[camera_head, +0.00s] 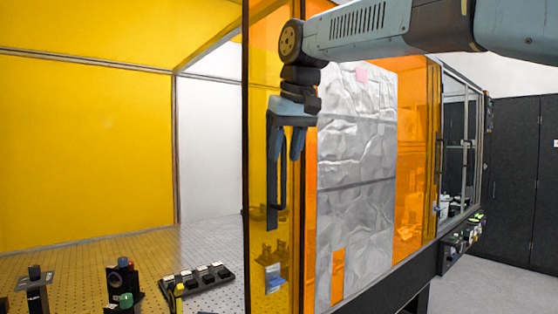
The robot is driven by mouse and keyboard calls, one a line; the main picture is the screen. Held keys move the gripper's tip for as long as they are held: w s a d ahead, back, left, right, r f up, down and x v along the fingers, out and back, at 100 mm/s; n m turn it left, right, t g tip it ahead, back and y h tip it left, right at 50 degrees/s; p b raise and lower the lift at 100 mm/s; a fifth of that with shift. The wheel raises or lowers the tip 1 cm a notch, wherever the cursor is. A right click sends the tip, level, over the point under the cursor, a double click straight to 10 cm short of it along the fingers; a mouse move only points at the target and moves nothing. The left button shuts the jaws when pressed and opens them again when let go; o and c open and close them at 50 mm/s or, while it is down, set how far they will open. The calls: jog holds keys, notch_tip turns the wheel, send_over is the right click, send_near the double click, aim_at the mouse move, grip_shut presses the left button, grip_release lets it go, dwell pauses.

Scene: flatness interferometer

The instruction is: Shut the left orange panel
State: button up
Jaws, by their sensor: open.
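The left orange panel (259,195) is a tall translucent sheet with a dark left edge. It stands at the middle of the head view, and the enclosure is open to its left. A dark vertical handle (272,217) is on the panel. My gripper (286,157) points down in front of the panel at the upper part of the handle. Its fingers are open and one overlaps the handle in the picture. I cannot tell whether they touch it.
Inside the enclosure, a perforated table (75,262) carries several small optics parts and a black strip box (197,278). Crumpled foil (357,180) covers an orange panel to the right. Dark cabinets (510,180) stand at the far right beside clear grey floor (490,285).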

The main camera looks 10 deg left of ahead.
jog(key=shift+x, duration=1.35)
grip_shut()
